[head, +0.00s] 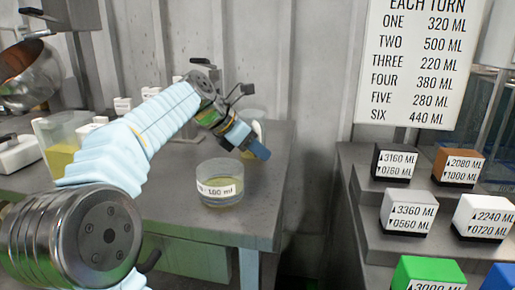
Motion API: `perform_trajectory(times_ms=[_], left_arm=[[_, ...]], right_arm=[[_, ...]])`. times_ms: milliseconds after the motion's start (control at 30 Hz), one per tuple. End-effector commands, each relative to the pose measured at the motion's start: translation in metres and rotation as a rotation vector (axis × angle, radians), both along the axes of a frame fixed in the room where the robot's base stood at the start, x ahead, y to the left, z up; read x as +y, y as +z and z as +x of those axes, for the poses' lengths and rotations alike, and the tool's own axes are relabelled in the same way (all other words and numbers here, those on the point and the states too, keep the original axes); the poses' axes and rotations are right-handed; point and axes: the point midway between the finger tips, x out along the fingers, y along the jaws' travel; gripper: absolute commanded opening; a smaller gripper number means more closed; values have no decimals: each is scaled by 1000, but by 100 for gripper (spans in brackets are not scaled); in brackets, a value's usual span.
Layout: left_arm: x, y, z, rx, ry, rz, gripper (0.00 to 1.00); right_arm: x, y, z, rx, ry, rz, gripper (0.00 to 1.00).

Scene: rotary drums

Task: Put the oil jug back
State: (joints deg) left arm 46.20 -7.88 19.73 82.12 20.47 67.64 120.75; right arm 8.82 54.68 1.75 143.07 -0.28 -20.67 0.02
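A clear container of yellow oil (58,158) stands at the left of the grey table, partly hidden by my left arm. A second clear vessel (256,116) with some yellow in it is at the table's back right, largely hidden behind my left gripper (251,145). I cannot tell for certain which of the two is the oil jug. My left gripper points down and right at that second vessel, with its blue fingertips against or just in front of it. Whether the fingers grip it is unclear. My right gripper is out of view.
A low glass dish (219,190) labelled 100 ml holds yellow liquid at the table's front. At the right, dark steps (375,225) hold labelled blocks, below a wall chart (420,60). A gap separates table and steps.

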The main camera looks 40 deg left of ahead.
Motion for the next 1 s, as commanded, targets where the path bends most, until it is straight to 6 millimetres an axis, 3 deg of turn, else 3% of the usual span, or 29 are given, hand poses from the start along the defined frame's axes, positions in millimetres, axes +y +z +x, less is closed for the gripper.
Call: perform_trajectory(times_ms=[33, 133, 467, 800, 1000], left_arm=[[0, 0, 0, 0, 0, 0, 33], [0, 0, 0, 0, 0, 0, 46], [2, 8, -3, -2, 2, 2, 46], [20, 61, -51, -3, 3, 1, 46], [28, 83, -73, -2, 1, 1, 46]], right_arm=[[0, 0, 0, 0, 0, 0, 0], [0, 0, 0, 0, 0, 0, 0], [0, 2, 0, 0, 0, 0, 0], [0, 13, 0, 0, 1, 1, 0], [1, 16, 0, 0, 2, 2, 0]])
